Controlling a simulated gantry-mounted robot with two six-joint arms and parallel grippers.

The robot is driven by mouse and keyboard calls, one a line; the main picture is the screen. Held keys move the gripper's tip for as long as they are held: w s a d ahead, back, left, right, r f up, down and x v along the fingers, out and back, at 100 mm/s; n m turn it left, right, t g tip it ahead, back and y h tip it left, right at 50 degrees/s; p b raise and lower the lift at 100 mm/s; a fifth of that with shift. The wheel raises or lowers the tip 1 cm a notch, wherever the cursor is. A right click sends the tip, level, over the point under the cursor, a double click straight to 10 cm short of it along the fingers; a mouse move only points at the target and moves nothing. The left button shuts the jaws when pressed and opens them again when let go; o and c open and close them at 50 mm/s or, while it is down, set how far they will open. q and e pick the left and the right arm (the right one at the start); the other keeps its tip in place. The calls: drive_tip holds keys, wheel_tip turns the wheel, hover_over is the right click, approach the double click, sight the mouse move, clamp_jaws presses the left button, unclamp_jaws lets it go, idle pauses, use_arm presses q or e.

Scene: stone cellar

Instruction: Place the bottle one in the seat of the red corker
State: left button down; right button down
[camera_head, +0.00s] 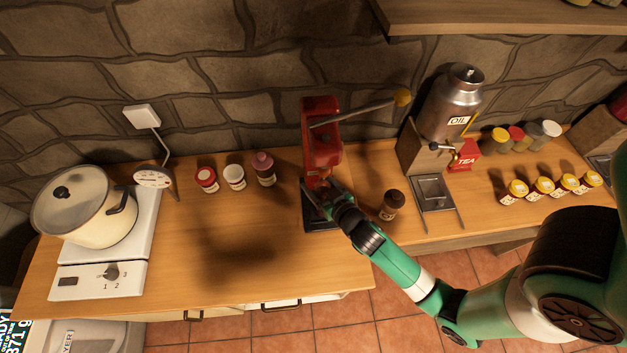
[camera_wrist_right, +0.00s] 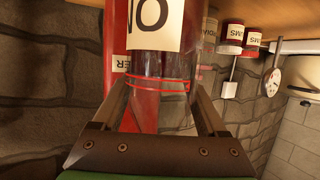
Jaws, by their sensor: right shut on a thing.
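The red corker (camera_head: 320,130) stands upright on the wooden counter at the back, with a long lever to the right and a dark base (camera_head: 322,224). My right gripper (camera_head: 322,190) is in front of its lower part. In the right wrist view, the right gripper (camera_wrist_right: 160,100) is shut on bottle one (camera_wrist_right: 160,63), a clear bottle with red contents and a cream label reading "ON". The red corker (camera_wrist_right: 117,75) is close behind the bottle there. In the head view the gripper mostly hides the bottle; I cannot tell whether it touches the seat. My left gripper is out of view.
Several small jars (camera_head: 235,177) stand left of the corker. A brown-capped jar (camera_head: 391,204) stands close to the right of my gripper. A pot (camera_head: 84,205) is on the hotplate at left. An oil can (camera_head: 450,105) stands at right. The counter's front middle is clear.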

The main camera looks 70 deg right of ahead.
drive_tip(key=shift+w+d+f+b, duration=0.1)
drive_tip(key=shift+w+f+b, duration=0.05)
drive_tip(key=shift+f+b, duration=0.5)
drive_tip(key=shift+f, duration=0.25)
drive_tip(key=shift+c, duration=1)
unclamp_jaws()
